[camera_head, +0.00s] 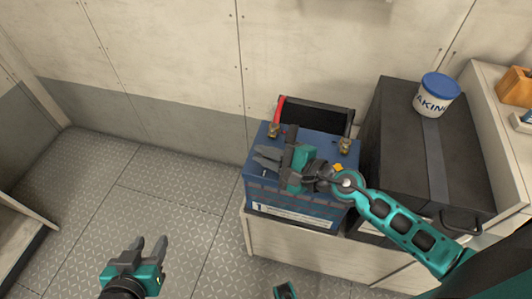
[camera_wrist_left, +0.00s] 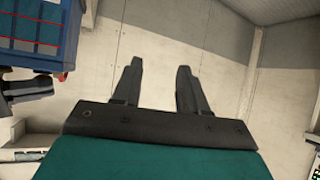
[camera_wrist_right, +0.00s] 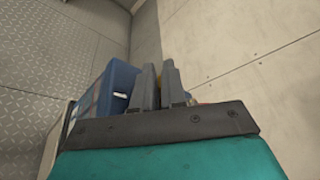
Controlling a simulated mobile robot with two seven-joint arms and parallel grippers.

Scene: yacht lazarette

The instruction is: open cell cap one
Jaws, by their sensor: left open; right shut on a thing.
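The blue battery (camera_head: 290,207) stands on a light bench, and it also shows in the right wrist view (camera_wrist_right: 117,92). A yellow cap (camera_head: 339,167) shows on its top, right of my right gripper. My right gripper (camera_head: 262,158) is over the left part of the battery top, its fingers pointing left. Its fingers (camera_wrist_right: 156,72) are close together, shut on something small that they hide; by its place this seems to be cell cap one. My left gripper (camera_head: 150,243) is open and empty over the floor, well left of the battery, and its fingers (camera_wrist_left: 160,75) are apart.
Brass terminals (camera_head: 273,130) stand at the battery's back corners. A black open-framed box with a red edge (camera_head: 318,115) is behind it. A black case (camera_head: 400,140) with a white, blue-lidded tub (camera_head: 435,97) stands to the right. The floor (camera_head: 150,215) at left is clear.

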